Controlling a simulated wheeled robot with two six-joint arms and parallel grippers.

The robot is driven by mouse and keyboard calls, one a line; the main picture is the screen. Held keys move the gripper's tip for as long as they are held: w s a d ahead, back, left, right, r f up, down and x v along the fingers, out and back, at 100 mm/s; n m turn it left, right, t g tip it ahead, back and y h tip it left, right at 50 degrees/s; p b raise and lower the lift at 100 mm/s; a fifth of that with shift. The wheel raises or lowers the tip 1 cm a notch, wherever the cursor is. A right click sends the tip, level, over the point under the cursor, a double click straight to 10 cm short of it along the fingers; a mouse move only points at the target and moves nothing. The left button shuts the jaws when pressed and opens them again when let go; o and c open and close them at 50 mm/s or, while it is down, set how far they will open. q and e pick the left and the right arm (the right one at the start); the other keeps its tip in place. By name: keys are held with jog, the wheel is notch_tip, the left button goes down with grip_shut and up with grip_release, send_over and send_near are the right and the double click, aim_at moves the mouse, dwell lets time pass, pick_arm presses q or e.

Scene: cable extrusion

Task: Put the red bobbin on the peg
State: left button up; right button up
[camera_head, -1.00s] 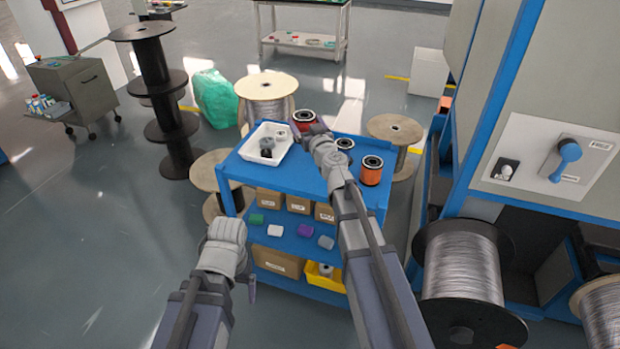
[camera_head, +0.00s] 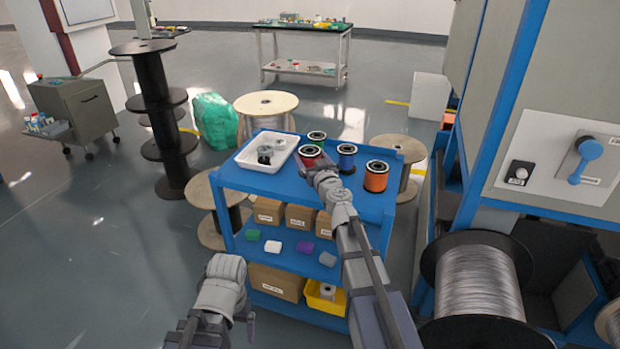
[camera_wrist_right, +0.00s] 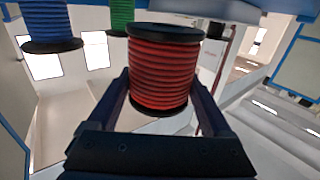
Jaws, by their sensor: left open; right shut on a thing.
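The red bobbin (camera_head: 310,153) is held by my right gripper (camera_head: 318,168) over the top of the blue cart, beside the white tray. In the right wrist view the red bobbin (camera_wrist_right: 162,70) sits between the two fingers of my right gripper (camera_wrist_right: 160,105), which are shut on its sides. That view looks upside down, and I cannot tell whether the bobbin touches the cart top. My left gripper (camera_head: 251,324) is open and empty, low in front of the cart, mostly hidden by its wrist. I cannot make out a peg.
Green (camera_head: 317,137), blue (camera_head: 347,155) and orange (camera_head: 375,178) bobbins stand on the blue cart (camera_head: 285,192), close to the red one. The white tray (camera_head: 248,160) holds small grey and black parts. A machine (camera_head: 550,150) and a large wire spool (camera_head: 480,280) stand at the right.

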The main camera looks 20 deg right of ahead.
jog(key=shift+f, duration=0.15)
notch_tip(320, 180, down, 4)
jog(key=b, duration=0.3)
jog(key=shift+b, duration=0.4)
jog(key=shift+r, duration=0.2)
jog(key=shift+f, duration=0.1)
jog(key=o, duration=1)
jog(key=shift+f, duration=0.15)
jog(key=shift+o, duration=1.3)
